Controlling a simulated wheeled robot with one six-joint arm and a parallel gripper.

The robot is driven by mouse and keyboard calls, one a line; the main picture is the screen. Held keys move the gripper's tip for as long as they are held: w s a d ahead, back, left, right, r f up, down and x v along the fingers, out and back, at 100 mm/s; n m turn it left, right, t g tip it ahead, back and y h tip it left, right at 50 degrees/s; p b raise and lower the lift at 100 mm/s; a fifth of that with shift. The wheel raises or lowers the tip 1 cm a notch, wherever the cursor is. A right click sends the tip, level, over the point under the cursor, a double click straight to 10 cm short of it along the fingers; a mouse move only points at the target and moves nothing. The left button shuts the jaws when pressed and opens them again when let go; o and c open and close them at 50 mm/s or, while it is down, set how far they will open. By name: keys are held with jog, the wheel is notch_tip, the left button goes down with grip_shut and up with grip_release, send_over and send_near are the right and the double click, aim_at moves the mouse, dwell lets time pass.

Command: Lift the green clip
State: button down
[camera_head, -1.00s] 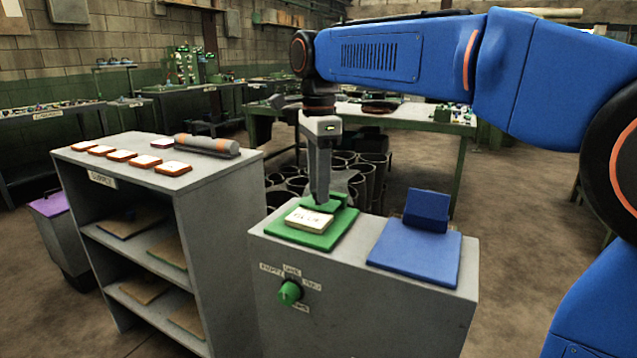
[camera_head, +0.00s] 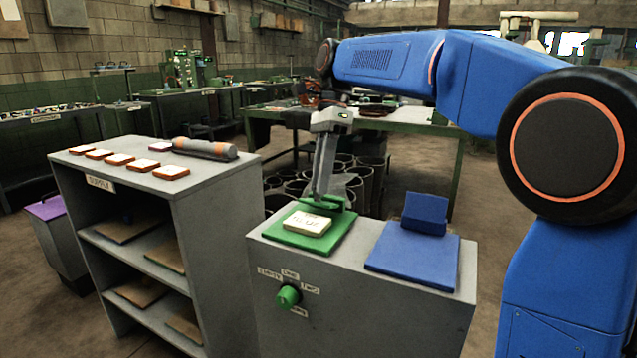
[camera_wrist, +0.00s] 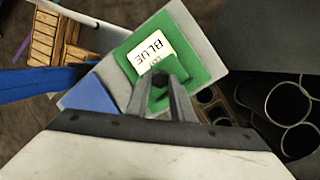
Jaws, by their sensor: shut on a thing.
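The green clip (camera_head: 338,203) is at the back edge of a green board (camera_head: 301,241) on the grey cabinet top. My gripper (camera_head: 319,197) reaches down from behind and is shut on the clip. In the wrist view the green clip (camera_wrist: 158,84) shows between and beyond my fingertips (camera_wrist: 166,84). A white card (camera_head: 307,222) lies on the green board; it reads BLUE in the wrist view (camera_wrist: 150,50). The clip's lower edge is partly hidden, so I cannot tell how it meets the card.
A blue board (camera_head: 401,256) with a raised blue clip (camera_head: 424,213) is to the right. A green knob (camera_head: 288,297) is on the cabinet front. Dark bins (camera_head: 372,180) stand behind.

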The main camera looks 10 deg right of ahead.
jog(key=shift+w+d+r+g+y, duration=0.1)
jog(key=shift+w+d+g+y, duration=0.2)
jog(key=shift+w+g+y, duration=0.25)
jog(key=shift+s+g, duration=0.1)
jog(key=shift+g, duration=0.15)
jog(key=c, duration=1.5)
grip_release()
jog(key=shift+c, duration=0.2)
jog(key=shift+s, duration=0.1)
